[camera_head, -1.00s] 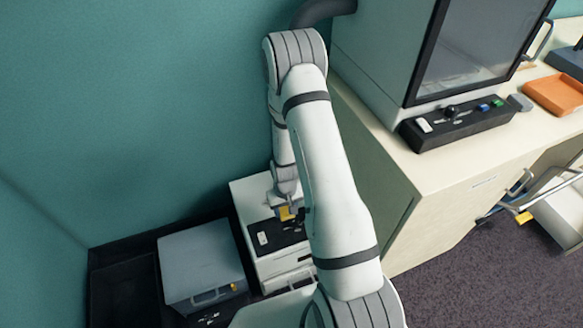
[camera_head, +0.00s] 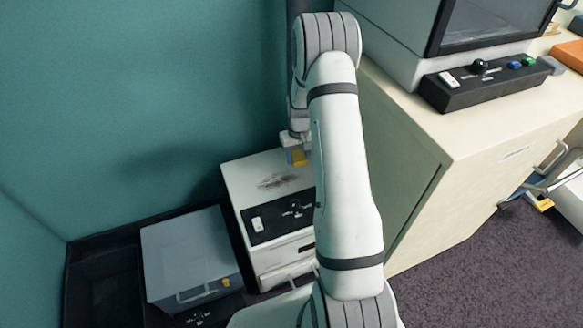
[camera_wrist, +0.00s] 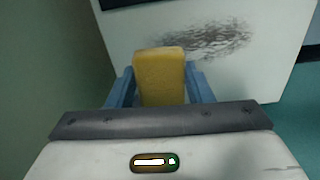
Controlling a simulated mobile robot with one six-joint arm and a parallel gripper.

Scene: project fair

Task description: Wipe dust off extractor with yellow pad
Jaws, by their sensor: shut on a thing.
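My gripper (camera_head: 298,157) is shut on the yellow pad (camera_wrist: 161,77), which sits between its two blue fingers in the wrist view. The pad also shows in the head view (camera_head: 299,158). The extractor (camera_head: 262,180) appears to be the white box with a black control panel below my gripper. A dark smudge of dust (camera_head: 281,181) lies on its white top, and it also shows in the wrist view (camera_wrist: 205,42). The pad is near the back right of the top, apart from the smudge. I cannot tell whether it touches the surface. My arm hides the box's right side.
A grey-blue case (camera_head: 188,258) stands in a black tray (camera_head: 103,287) at the left. A beige cabinet (camera_head: 480,135) with a windowed machine (camera_head: 492,28) and black control box (camera_head: 483,84) stands close on the right. A teal wall (camera_head: 150,90) is behind.

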